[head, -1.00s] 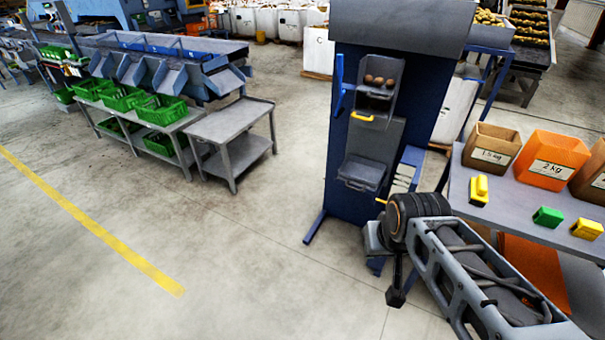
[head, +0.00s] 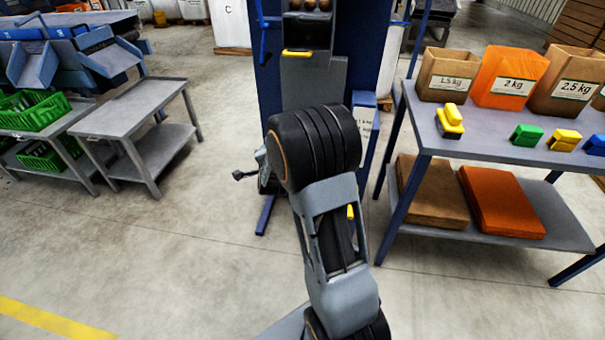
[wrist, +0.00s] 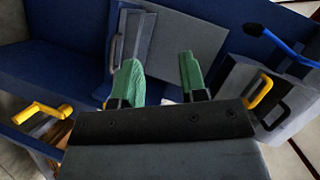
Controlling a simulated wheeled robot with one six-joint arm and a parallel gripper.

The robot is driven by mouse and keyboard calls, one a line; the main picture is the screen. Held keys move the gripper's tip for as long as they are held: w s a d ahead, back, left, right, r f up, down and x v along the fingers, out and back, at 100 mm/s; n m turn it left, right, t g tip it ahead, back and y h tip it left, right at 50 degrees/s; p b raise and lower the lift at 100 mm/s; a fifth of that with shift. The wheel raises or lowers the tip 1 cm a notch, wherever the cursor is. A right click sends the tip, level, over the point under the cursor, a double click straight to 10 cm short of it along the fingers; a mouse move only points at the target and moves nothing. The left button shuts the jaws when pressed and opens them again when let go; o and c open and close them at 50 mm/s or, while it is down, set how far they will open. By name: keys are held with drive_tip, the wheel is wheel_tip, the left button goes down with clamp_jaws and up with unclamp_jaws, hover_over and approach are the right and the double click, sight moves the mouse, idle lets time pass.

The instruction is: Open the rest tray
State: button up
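The grader's blue cabinet (head: 268,85) stands ahead in the head view. Its upper tray has a yellow handle (head: 297,53) and holds potatoes (head: 310,5). My arm hides the lower front of the cabinet there. The wrist view is turned sideways: a grey tray with a bar handle (wrist: 117,50) lies beyond my fingers to the left, beside a flat grey panel (wrist: 190,45). I cannot read a label showing which is the rest tray. My gripper (wrist: 160,82) has green fingertips, apart and empty, short of the panel. My arm hides it in the head view.
A blue-framed table (head: 470,120) with weight-marked boxes stands right. A grey cart (head: 130,105) stands left. The floor between is clear.

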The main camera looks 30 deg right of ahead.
drive_tip(key=s+d+f+m+h+b, duration=0.1)
drive_tip(key=d+f+m+h+b, duration=0.35)
drive_tip(key=f, duration=0.35)
drive_tip(key=s+d+f+m+h+b, duration=0.1)
drive_tip(key=d+f+m+h+b, duration=0.3)
drive_tip(key=f, duration=0.4)
drive_tip(key=shift+t+y, duration=0.3)
drive_tip(key=shift+y, duration=0.15)
drive_tip(key=b+x, duration=0.1)
drive_tip(key=x, duration=1.2)
drive_tip(key=shift+w+d+r, duration=0.15)
drive_tip(key=shift+w+d, duration=0.05)
clamp_jaws()
